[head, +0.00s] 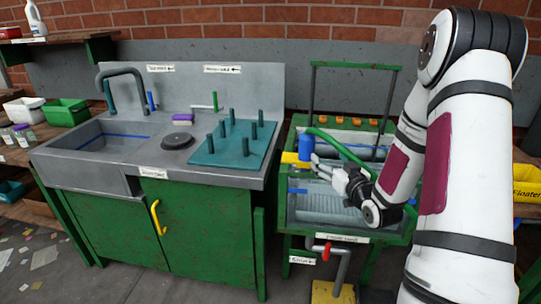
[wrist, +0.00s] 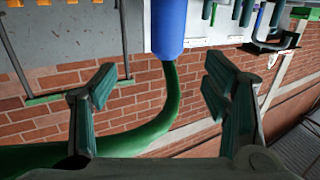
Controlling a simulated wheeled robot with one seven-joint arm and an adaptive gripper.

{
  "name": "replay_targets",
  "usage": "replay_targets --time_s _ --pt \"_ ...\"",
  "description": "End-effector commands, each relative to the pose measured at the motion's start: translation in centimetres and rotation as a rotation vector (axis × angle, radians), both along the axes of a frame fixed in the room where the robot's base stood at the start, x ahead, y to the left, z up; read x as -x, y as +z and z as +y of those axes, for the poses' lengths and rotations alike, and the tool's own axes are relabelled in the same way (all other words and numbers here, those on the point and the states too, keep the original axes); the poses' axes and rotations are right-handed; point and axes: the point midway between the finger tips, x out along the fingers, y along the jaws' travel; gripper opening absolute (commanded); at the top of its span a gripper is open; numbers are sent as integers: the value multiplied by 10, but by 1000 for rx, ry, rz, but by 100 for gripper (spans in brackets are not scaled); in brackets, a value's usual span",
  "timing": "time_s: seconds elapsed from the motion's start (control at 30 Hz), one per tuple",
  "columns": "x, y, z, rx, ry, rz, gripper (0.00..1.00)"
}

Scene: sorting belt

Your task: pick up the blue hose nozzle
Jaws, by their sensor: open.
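The blue hose nozzle (head: 306,147) stands upright above the basin unit in the head view, just beyond my gripper's fingers. In the wrist view the nozzle (wrist: 168,28) hangs into the top middle of the picture, with the green hose (wrist: 170,95) joined to its end. My gripper also shows in the head view (head: 314,168), close beside the nozzle. Nothing is held.
The basin unit (head: 335,239) has a green frame and a ridged tub. A yellow part (head: 290,158) sits beside the nozzle. To the left stands a metal sink (head: 90,178) with a teal pegboard (head: 205,153). A yellow bin (head: 527,190) is at the far right.

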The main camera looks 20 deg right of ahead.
Motion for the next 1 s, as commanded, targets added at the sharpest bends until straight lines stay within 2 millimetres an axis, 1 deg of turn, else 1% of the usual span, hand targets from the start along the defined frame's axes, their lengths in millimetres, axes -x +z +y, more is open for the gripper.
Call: replay_targets --time_s 0.03,0.17,0.27,0.5,0.6,0.83,1.0 --pt "2 -5 -4 -8 -5 -17 69" --pt "-2 -5 -6 -13 -3 -43 69" --pt "-16 -4 -8 -12 -3 -46 69" --pt "-61 -5 -13 -12 -2 -45 69" --pt "-74 -5 -14 -12 -3 -43 69" --pt "-88 -4 -16 -13 -3 -43 69" --pt "-112 -4 -20 -13 -3 -43 69"
